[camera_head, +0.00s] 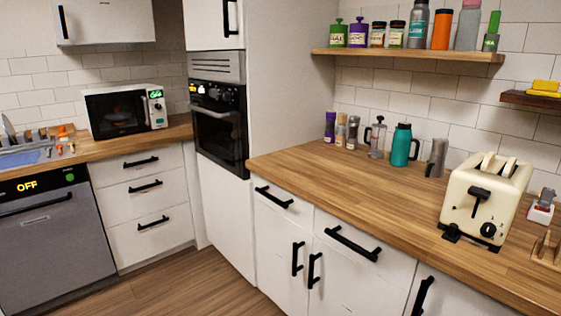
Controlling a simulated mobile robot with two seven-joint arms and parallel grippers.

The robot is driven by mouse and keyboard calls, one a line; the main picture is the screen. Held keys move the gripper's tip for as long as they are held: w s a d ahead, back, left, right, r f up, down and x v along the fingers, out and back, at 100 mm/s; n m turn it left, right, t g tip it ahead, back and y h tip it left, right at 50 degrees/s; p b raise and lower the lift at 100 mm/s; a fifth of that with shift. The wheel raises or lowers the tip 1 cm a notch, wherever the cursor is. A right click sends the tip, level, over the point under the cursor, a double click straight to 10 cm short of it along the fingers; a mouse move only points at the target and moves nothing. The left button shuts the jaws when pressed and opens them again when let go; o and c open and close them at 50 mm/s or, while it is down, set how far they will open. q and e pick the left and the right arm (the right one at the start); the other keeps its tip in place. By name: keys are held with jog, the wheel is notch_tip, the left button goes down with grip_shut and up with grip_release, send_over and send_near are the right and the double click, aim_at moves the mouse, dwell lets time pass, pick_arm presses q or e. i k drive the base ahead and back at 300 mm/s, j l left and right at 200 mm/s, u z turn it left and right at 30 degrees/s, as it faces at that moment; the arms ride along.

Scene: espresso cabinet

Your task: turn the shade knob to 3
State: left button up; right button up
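A cream toaster (483,205) stands on the right part of the wooden counter. Its round black shade knob (488,230) is low on the front face, toward the right. The marks around the knob are too small to read, so its setting cannot be told. A black lever (480,195) sits above it on the same face. Pale slices (488,163) show in the top slots. Neither of my grippers is in view.
The wooden counter (340,185) is clear in front and left of the toaster. A grey pitcher (436,158), a teal flask (402,146) and a French press (376,138) stand behind. A small red-and-white item (541,208) and a wooden rack (549,250) lie right. Shelves hang above.

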aim_at(489, 229)
jog(key=l+z, duration=0.1)
jog(key=z, duration=0.7)
jog(key=l+z, duration=0.15)
jog(key=z, duration=0.25)
jog(key=i+j, duration=0.05)
